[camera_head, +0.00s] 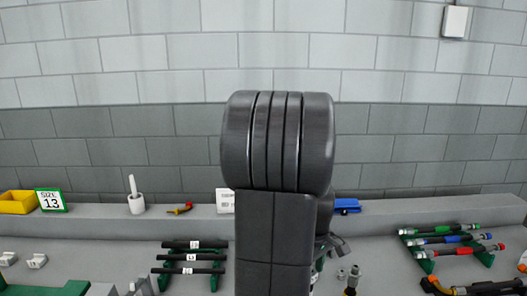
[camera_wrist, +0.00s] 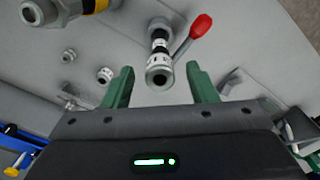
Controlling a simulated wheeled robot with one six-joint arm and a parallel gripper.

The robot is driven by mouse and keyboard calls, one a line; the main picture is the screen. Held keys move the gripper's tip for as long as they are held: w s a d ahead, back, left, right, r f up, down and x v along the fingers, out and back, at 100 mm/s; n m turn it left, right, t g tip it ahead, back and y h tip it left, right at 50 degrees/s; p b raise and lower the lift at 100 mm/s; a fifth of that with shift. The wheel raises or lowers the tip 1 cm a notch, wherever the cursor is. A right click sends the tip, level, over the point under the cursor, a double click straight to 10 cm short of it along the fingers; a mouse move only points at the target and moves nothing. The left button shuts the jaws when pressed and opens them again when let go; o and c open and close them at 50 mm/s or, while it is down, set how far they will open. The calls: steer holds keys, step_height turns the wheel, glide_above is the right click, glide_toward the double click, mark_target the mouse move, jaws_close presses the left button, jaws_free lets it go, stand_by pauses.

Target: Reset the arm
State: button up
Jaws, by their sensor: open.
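My gripper (camera_wrist: 162,88) shows in the wrist view with its two green fingers apart and nothing between them. A valve-like fitting (camera_wrist: 160,72) with a red-tipped lever (camera_wrist: 201,26) lies just beyond the fingertips; I cannot tell how near it is in depth. In the head view my dark arm (camera_head: 276,220) stands upright in the middle and hides part of the bench behind it. The gripper itself is mostly hidden there behind the arm.
Black hoses (camera_head: 190,257) lie on a green rack at left. Coloured hoses (camera_head: 450,240) lie on another rack at right. A yellow bin (camera_head: 16,202) and a SIZE 13 sign (camera_head: 51,200) stand on the ledge. Metal fittings (camera_wrist: 104,75) lie near the left finger.

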step_height(320, 180, up, 13)
step_height(320, 180, down, 13)
steer(key=shift+r, duration=0.2)
steer(key=shift+f+p, duration=0.25)
steer(key=shift+p, duration=0.1)
step_height(320, 180, up, 7)
steer(key=p, duration=0.4)
steer(key=shift+a+r+p, duration=0.1)
steer(key=shift+p, duration=0.2)
